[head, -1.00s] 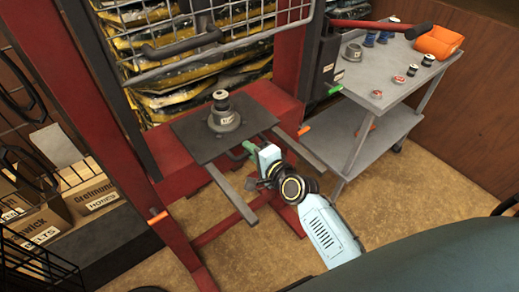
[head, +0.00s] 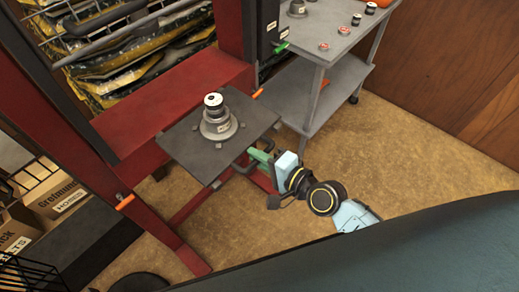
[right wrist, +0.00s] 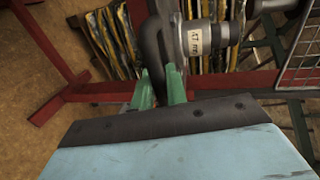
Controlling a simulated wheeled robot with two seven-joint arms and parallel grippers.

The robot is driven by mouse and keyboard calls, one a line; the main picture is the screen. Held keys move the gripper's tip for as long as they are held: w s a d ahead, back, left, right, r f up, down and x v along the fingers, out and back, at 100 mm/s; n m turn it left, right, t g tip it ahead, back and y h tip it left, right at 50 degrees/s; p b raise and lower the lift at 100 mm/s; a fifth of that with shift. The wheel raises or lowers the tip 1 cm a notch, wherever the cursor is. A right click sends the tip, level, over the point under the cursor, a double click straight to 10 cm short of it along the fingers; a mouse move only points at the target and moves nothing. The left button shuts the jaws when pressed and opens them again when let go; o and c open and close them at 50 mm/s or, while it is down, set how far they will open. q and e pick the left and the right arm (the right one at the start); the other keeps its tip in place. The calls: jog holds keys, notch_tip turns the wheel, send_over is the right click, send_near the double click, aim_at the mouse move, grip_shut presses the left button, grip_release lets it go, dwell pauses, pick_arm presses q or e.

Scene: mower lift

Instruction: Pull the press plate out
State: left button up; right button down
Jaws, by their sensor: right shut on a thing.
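The press plate (head: 190,150) is a flat dark grey square in front of the red press frame. A dark bar handle (head: 238,163) is on its near right edge. A grey stepped hub (head: 219,128) with a black-and-white cap (head: 213,101) stands upright on the plate. My right gripper (head: 261,158) has its green fingers shut on the handle. In the right wrist view the fingers (right wrist: 160,88) straddle the dark curved handle (right wrist: 153,48), with the hub (right wrist: 200,40) just beyond. My left gripper is not in view.
The red press frame (head: 165,95) stands behind the plate, with a wire guard (head: 110,35) above. A grey cart (head: 325,40) with small parts is at the back right. Boxes (head: 55,195) are at the left. The floor (head: 400,150) at right is clear.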

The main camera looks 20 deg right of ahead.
jog(key=shift+s+d, duration=0.1)
jog(key=shift+s, duration=0.1)
jog(key=c, duration=1.5)
grip_release()
jog(key=shift+o, duration=0.2)
jog(key=v, duration=1.3)
jog(key=shift+s+b, duration=0.15)
jog(key=shift+b, duration=0.3)
jog(key=shift+d, duration=0.1)
